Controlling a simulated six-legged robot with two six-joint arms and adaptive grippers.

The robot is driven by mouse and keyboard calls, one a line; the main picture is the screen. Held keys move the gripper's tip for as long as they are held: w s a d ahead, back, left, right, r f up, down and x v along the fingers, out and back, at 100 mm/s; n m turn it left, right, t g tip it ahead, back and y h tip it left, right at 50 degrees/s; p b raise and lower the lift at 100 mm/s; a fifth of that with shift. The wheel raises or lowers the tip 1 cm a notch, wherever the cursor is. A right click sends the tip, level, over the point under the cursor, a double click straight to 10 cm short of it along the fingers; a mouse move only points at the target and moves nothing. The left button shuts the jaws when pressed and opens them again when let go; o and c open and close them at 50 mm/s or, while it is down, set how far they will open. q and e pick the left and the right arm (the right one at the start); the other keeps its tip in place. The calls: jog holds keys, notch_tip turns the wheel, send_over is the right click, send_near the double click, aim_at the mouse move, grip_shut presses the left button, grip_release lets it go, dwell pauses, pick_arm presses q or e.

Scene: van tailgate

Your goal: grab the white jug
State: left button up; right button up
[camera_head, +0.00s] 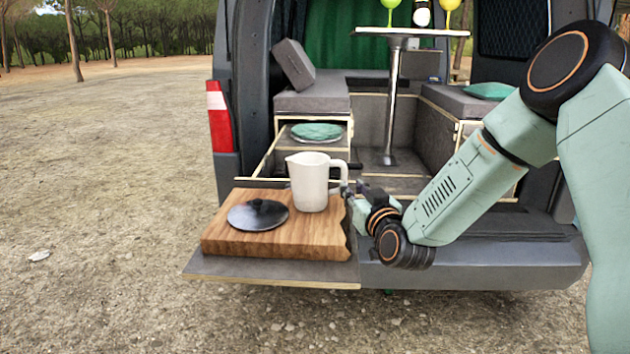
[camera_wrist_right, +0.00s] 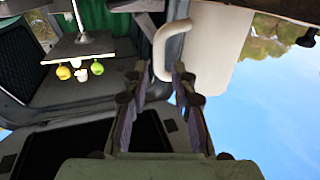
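The white jug (camera_head: 311,182) stands upright on the wooden cutting board (camera_head: 270,240), with its handle on the right side. My right gripper (camera_head: 352,188) is at the jug's handle, reaching in from the right. In the right wrist view, which is upside down, the jug's pale body (camera_wrist_right: 215,48) and its curved handle (camera_wrist_right: 160,52) show just beyond the fingertips. My right gripper (camera_wrist_right: 161,76) is open there, with its fingers apart and the handle's end between or just in front of the tips. Contact cannot be told. My left gripper is not in view.
A dark round lid (camera_head: 257,214) lies on the board left of the jug. The board rests on a pull-out shelf (camera_head: 270,270) at the van's tailgate. Green plates (camera_head: 316,132) sit in a drawer behind. A small table (camera_head: 410,32) with glasses stands inside the van.

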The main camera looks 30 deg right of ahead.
aim_at(345, 181)
jog(key=x, duration=0.4)
jog(key=b+x, duration=0.1)
jog(key=x, duration=0.2)
jog(key=shift+a+f, duration=0.1)
jog(key=shift+f, duration=0.15)
jog(key=shift+w+f, duration=0.1)
jog(key=shift+w, duration=0.15)
jog(key=shift+s+d, duration=0.2)
jog(key=shift+s, duration=0.05)
jog(key=shift+a+r, duration=0.1)
jog(key=shift+r, duration=0.2)
jog(key=shift+c, duration=0.5)
jog(key=shift+a, duration=0.1)
jog(key=shift+c, duration=0.7)
jog(key=shift+f, duration=0.2)
grip_shut()
jog(key=shift+w, duration=0.1)
